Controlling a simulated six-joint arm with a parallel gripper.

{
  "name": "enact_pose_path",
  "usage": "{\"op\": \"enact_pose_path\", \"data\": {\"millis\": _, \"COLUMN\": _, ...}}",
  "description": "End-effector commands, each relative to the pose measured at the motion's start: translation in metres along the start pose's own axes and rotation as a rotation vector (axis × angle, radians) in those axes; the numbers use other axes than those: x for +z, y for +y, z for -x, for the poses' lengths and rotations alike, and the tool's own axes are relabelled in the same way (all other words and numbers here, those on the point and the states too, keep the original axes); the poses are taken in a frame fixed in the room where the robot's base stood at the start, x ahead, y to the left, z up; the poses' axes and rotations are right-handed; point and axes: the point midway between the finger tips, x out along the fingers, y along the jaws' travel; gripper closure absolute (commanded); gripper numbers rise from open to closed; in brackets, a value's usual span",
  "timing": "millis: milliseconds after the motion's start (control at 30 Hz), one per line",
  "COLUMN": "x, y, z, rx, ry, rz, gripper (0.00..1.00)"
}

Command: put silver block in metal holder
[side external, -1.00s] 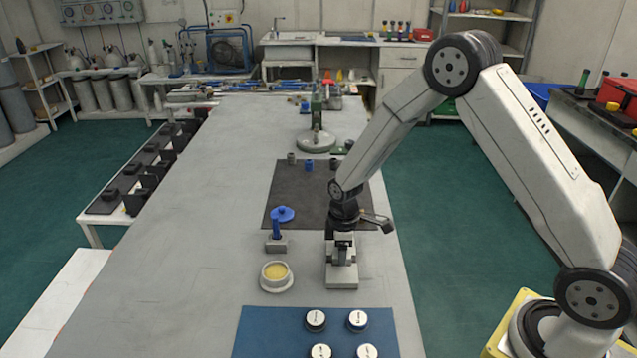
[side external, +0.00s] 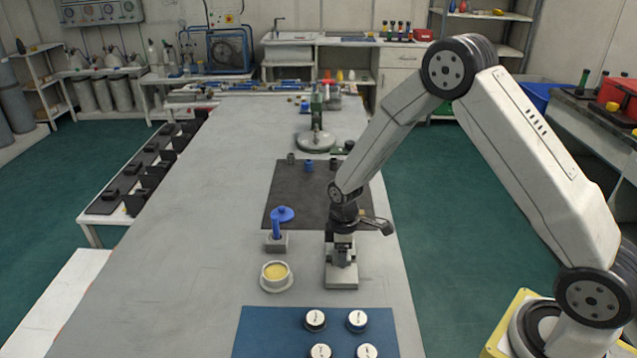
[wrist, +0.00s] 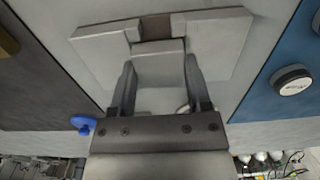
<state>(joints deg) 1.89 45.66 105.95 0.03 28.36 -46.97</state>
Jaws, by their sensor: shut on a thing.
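The metal holder (side external: 341,276) is a light grey block fixture on the bench, below my gripper. In the wrist view the holder (wrist: 222,50) has raised pieces on either side of a dark gap. My gripper (wrist: 160,80) is shut on the silver block (wrist: 158,65), which sits between the two dark fingers and right by the gap. I cannot tell whether the block is inside the holder or just over it. In the side view my gripper (side external: 342,240) points down at the holder and largely hides the block.
A white round dish with yellow contents (side external: 276,277) and a blue-handled tool in a grey stand (side external: 276,240) are left of the holder. A blue mat (side external: 262,335) with round silver-topped pieces lies in front, a dark mat (side external: 290,195) behind. The bench's left side is clear.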

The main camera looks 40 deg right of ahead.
Motion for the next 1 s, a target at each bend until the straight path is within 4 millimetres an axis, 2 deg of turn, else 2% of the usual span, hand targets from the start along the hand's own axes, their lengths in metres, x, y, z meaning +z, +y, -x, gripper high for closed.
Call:
{"op": "enact_pose_path", "data": {"millis": 800, "x": 0.0010, "y": -0.0010, "z": -0.0059, "rx": 0.000, "ry": -0.001, "rz": 0.000, "gripper": 0.89}}
{"op": "enact_pose_path", "data": {"millis": 833, "x": 0.0010, "y": -0.0010, "z": -0.0059, "rx": 0.000, "ry": -0.001, "rz": 0.000, "gripper": 0.31}}
{"op": "enact_pose_path", "data": {"millis": 933, "x": 0.0010, "y": -0.0016, "z": -0.0061, "rx": -0.002, "ry": -0.001, "rz": 0.000, "gripper": 0.00}}
{"op": "enact_pose_path", "data": {"millis": 1000, "x": 0.0009, "y": -0.0024, "z": -0.0062, "rx": -0.003, "ry": -0.002, "rz": 0.000, "gripper": 0.00}}
